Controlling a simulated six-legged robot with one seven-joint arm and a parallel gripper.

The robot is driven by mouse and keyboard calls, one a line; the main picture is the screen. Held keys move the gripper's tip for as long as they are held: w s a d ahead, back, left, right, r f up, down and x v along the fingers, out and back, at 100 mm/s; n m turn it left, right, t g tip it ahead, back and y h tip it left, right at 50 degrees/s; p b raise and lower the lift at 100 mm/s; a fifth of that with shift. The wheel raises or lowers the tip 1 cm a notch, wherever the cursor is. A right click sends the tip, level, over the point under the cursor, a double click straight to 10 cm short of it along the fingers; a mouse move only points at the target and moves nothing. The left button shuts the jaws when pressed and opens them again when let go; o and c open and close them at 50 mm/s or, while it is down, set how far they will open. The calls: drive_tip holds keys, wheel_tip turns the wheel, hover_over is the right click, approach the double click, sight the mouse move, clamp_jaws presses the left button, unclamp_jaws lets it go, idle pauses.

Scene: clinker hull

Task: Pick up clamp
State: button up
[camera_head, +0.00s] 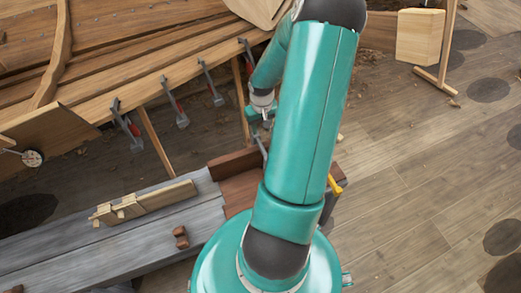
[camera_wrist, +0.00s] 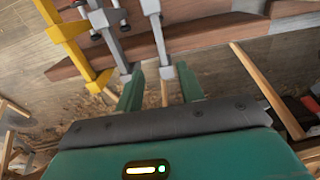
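My gripper (camera_wrist: 160,88) is open, its two green fingers apart in the wrist view. A grey clamp (camera_wrist: 158,35) reaches down between the fingertips, its lower end near the right finger; I cannot tell if they touch. A second grey clamp (camera_wrist: 108,28) stands to its left, ending near the left finger. A yellow clamp (camera_wrist: 67,40) is farther left. These clamps are on a reddish-brown board (camera_wrist: 215,31). In the head view my gripper (camera_head: 262,108) is partly hidden by my arm, and a bit of the yellow clamp (camera_head: 335,186) shows beside the arm.
Several red-and-grey clamps (camera_head: 177,105) hang along the hull's plank edge (camera_head: 150,84) at upper left. A grey bench (camera_head: 150,236) with wood pieces (camera_head: 143,202) lies at lower left. A wooden block on a stand (camera_head: 419,37) is at upper right. The floor (camera_head: 420,180) at right is mostly clear.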

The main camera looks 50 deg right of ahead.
sight(261, 144)
drive_tip(key=f, duration=1)
drive_tip(key=shift+w, duration=0.25)
clamp_jaws()
drive_tip(key=shift+d+r, duration=0.1)
idle(0.9)
